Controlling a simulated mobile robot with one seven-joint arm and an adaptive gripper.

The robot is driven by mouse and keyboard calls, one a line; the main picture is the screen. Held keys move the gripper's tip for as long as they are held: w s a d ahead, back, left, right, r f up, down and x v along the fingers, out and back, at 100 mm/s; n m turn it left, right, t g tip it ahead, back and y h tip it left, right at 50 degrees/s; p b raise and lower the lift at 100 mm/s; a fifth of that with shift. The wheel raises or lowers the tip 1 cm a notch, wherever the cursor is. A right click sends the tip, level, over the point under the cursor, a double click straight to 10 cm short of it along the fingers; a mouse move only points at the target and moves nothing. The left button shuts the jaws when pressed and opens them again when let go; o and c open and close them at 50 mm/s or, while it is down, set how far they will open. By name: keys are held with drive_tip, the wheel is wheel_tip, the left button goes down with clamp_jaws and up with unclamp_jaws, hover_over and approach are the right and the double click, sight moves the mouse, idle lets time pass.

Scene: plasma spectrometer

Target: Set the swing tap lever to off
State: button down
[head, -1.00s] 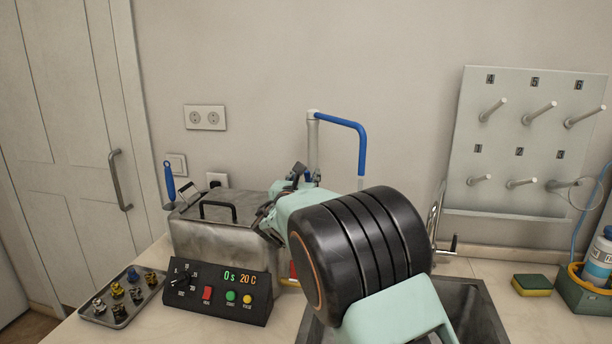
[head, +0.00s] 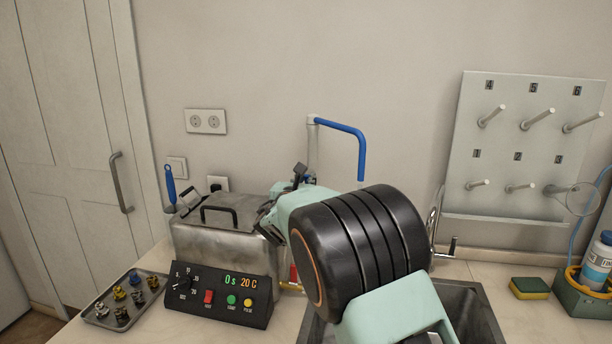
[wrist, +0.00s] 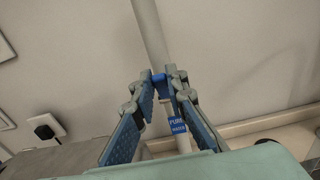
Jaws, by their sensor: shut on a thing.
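The swing tap is a pale column (head: 313,150) with a blue spout (head: 345,128) that bends down over the sink. No stream shows below the spout's end. In the wrist view the column (wrist: 150,35) rises behind my fingers, and a blue and white label (wrist: 178,125) reading PURE WATER shows below. My gripper (wrist: 161,77) is shut on a small blue part, seemingly the lever (wrist: 159,84), between its fingertips. In the head view my gripper (head: 302,176) is at the column's lower part, and my arm hides the lever and tap base.
A metal bath (head: 215,240) with a black control box (head: 220,295) stands left of my arm. A tray (head: 105,318) of small parts lies further left. The sink (head: 475,300) is below my arm. A peg board (head: 505,140), sponge (head: 530,288) and green caddy (head: 585,297) are right.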

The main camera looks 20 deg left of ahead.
drive_tip(key=shift+w+r+g+p, duration=0.35)
drive_tip(key=shift+r+g+p, duration=0.5)
drive_tip(key=shift+p, duration=2.2)
drive_tip(key=g+p, duration=0.1)
drive_tip(key=p, duration=0.4)
drive_tip(key=shift+w+g, duration=0.35)
drive_tip(key=shift+w+f+g+p, duration=0.15)
drive_tip(key=shift+w+g+p, duration=0.3)
drive_tip(key=shift+g, duration=0.65)
drive_tip(key=shift+w+a+g, duration=0.1)
drive_tip(key=shift+w+g, duration=0.1)
drive_tip(key=shift+g, duration=0.2)
drive_tip(key=c, duration=1.9)
unclamp_jaws()
drive_tip(key=shift+c, duration=0.2)
